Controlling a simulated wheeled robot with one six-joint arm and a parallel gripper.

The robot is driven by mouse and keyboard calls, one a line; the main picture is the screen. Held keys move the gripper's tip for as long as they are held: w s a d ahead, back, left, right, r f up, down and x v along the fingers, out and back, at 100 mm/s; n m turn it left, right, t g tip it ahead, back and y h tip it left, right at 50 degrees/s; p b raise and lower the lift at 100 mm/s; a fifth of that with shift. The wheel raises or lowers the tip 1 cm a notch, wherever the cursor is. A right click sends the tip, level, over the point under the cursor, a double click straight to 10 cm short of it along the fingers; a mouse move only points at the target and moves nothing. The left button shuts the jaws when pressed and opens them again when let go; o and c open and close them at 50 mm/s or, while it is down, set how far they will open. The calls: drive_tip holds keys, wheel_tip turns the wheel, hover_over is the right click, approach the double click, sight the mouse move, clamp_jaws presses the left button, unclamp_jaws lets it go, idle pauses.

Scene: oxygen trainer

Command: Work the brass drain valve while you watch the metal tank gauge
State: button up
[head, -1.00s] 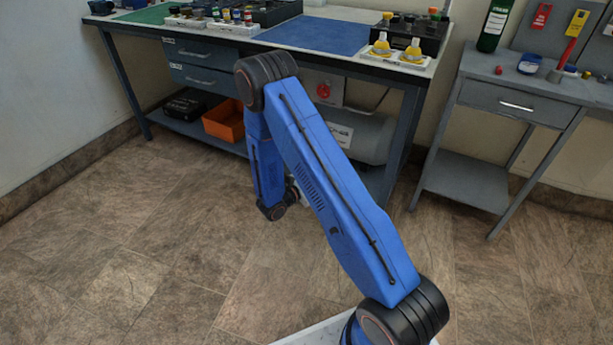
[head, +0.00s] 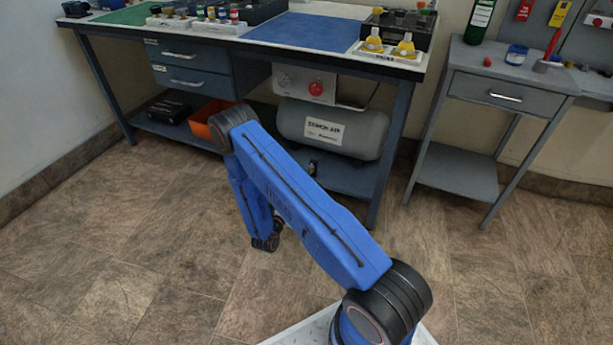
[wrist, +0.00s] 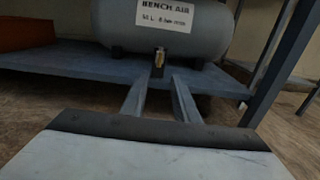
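The small brass drain valve (wrist: 159,60) hangs at the bottom of the grey tank (wrist: 190,40) in the wrist view. In the head view the tank (head: 350,128) lies on the bench's lower shelf, and the valve (head: 312,169) is a tiny spot under it. My gripper (wrist: 160,82) is open and empty, its two fingers apart and pointing toward the valve, which appears beyond the tips and not between them. I cannot make out a metal tank gauge clearly in either view.
A white panel with a red knob (head: 316,88) sits above the tank. An orange bin (head: 205,122) stands on the shelf to the left. A bench leg (head: 390,160) stands right of the tank. A grey side table (head: 500,90) is farther right. The floor in front is clear.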

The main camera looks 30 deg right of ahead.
sight(309, 172)
drive_tip(key=x, duration=1.4)
drive_tip(key=shift+w+d, duration=0.2)
drive_tip(key=shift+d, duration=0.1)
clamp_jaws()
